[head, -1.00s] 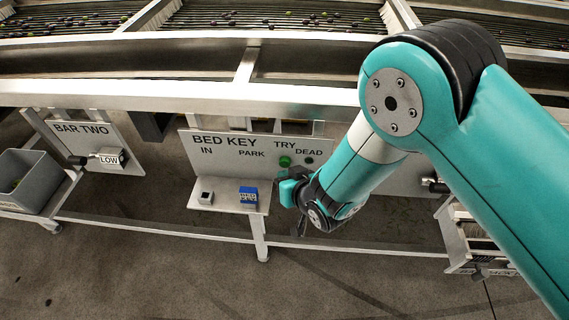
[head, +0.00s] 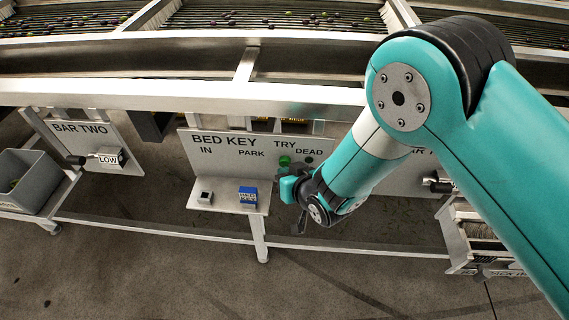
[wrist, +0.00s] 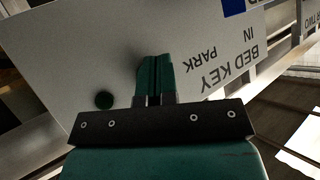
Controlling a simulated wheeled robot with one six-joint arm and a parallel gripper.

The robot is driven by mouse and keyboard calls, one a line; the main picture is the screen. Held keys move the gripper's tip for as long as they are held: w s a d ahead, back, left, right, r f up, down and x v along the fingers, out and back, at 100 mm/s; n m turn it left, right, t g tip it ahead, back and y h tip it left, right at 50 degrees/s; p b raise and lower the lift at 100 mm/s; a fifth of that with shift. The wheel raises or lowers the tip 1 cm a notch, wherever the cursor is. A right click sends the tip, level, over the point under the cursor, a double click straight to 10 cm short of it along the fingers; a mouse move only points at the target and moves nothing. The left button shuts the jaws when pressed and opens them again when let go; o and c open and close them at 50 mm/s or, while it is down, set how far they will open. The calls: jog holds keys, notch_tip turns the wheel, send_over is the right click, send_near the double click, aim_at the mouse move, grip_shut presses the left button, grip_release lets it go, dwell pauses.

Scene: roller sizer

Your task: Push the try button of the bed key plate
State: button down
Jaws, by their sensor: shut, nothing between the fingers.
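The bed key plate (head: 222,168) is a pale upright panel lettered BED KEY, IN, PARK, TRY and DEAD. The green try button (head: 285,160) sits under the word TRY. My gripper (head: 284,180) is shut and empty, close to the plate just below the green button. In the wrist view my shut fingers (wrist: 155,75) point at the plate and hide what lies behind them. Whether they touch the button cannot be told.
A small shelf on the plate carries a blue block (head: 248,196) and a grey socket-like block (head: 205,198). The BAR TWO plate (head: 95,145) with a black handle and a grey bin (head: 25,182) stand left. A metal beam (head: 190,95) runs above.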

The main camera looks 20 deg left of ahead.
jog(key=shift+w+a, duration=0.1)
jog(key=shift+w, duration=0.4)
dwell(0.3)
dwell(0.4)
jog(key=shift+s+d, duration=0.25)
jog(key=shift+s, duration=0.7)
jog(key=s, duration=0.2)
jog(key=s+d, duration=0.1)
jog(key=s, duration=0.2)
jog(key=shift+b, duration=0.4)
jog(key=shift+w, duration=0.1)
